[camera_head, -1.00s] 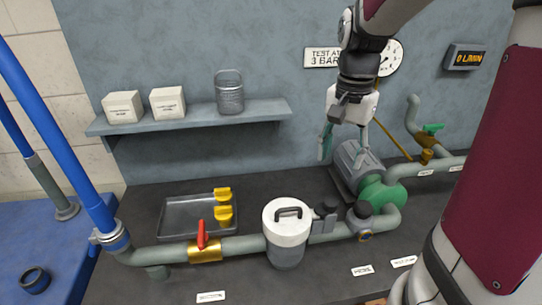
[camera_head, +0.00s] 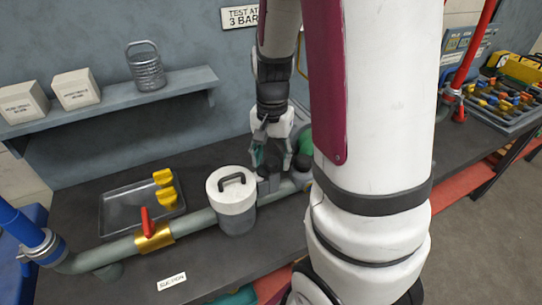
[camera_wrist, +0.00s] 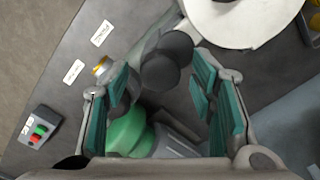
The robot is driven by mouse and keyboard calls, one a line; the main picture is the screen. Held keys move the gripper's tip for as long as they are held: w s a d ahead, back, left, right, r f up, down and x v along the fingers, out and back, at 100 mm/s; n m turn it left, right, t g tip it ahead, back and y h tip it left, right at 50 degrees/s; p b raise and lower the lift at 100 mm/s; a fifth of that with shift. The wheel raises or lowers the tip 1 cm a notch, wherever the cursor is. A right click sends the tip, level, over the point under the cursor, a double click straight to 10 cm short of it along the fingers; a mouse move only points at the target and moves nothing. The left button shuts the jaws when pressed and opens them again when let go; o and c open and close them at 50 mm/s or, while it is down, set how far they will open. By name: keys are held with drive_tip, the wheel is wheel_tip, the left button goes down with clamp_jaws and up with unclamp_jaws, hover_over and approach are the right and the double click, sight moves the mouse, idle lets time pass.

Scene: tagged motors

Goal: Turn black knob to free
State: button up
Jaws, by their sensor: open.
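In the head view the black knob (camera_head: 268,182) sits on the grey pipe just right of the white-lidded canister (camera_head: 232,198), partly hidden by my gripper. My gripper (camera_head: 272,160) is just above it, pointing down and empty. In the wrist view the teal fingers of my gripper (camera_wrist: 165,85) are spread apart. Dark rounded parts that look like the black knob (camera_wrist: 160,72) show between and just beyond the fingertips. I cannot see contact, nor read the knob's setting.
A brass valve with a red lever (camera_head: 150,235) and a tray (camera_head: 118,217) with yellow handles are left. The green pump (camera_wrist: 130,132) lies under the fingers in the wrist view. A box with red and green buttons (camera_wrist: 38,130) is beside it. My arm hides the bench's right middle.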

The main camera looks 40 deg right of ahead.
drive_tip(key=c, duration=1.2)
drive_tip(key=shift+o, duration=0.3)
drive_tip(key=shift+n, duration=0.4)
drive_tip(key=n, duration=0.3)
drive_tip(key=shift+n, duration=0.3)
drive_tip(key=n+p, duration=0.1)
drive_tip(key=n, duration=0.2)
drive_tip(key=shift+r+n, duration=0.1)
drive_tip(key=shift+n, duration=0.2)
drive_tip(key=n+p, duration=0.1)
drive_tip(key=n, duration=0.3)
drive_tip(key=shift+n, duration=0.3)
drive_tip(key=shift+n+p, duration=0.9)
drive_tip(key=shift+n, duration=0.7)
